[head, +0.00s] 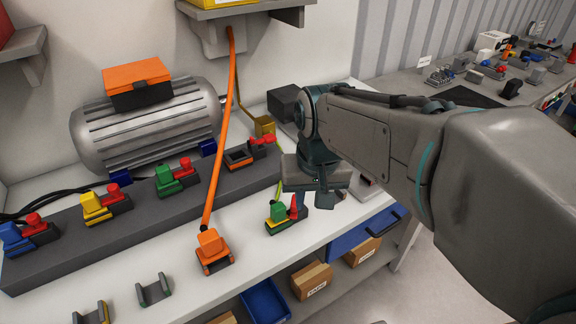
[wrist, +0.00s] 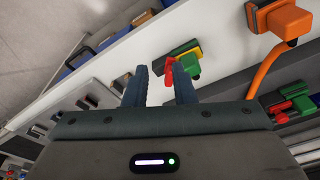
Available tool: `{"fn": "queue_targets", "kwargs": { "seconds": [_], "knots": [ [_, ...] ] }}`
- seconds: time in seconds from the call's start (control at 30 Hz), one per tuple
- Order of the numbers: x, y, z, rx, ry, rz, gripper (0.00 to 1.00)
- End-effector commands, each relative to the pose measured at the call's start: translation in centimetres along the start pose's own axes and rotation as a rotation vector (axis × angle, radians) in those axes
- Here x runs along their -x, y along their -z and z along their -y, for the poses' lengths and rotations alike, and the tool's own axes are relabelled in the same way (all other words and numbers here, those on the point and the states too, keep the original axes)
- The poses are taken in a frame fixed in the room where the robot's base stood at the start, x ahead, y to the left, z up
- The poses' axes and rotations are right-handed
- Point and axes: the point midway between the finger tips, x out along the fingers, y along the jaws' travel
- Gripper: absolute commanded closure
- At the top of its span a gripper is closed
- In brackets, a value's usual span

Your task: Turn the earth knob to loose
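A green and yellow connector (head: 278,214) sits on the white bench top in front of the grey rail. The colours suggest earth, but I see no label. Its red knob (head: 294,207) stands up on its right side. My gripper (head: 319,196) is just right of this knob in the head view. In the wrist view, my gripper (wrist: 160,88) is open, with its two fingers apart. The connector (wrist: 190,62) and its red knob (wrist: 170,75) show beyond the fingertips. The knob overlaps the right finger in the picture; I cannot tell whether they touch.
The grey rail (head: 150,222) holds blue (head: 15,238), yellow (head: 100,206) and green (head: 170,180) connectors with red knobs, and an orange-edged socket (head: 240,158). An orange plug (head: 213,251) on a hanging cable lies left of the connector. A motor (head: 150,128) stands behind.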

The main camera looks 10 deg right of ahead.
Motion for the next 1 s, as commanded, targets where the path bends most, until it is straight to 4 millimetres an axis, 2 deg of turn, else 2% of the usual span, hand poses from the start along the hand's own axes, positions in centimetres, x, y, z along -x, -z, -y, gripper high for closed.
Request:
{"fn": "queue_targets", "kwargs": {
  "seconds": [0.03,0.2,0.4,0.53,0.67,1.0],
  "knots": [
    [0.5,1.8,0.3,-0.034,-0.003,0.026,0.76],
    [2.1,6.3,1.0,-0.156,-0.024,0.103,0.76],
    [2.9,9.2,1.5,-0.238,-0.045,0.151,0.76],
    [2.5,9.6,1.6,-0.252,-0.049,0.161,0.76],
    [0.8,9.2,1.5,-0.252,-0.05,0.163,0.76],
    [-6.3,8.0,1.3,-0.25,-0.05,0.164,0.76]
  ]
}}
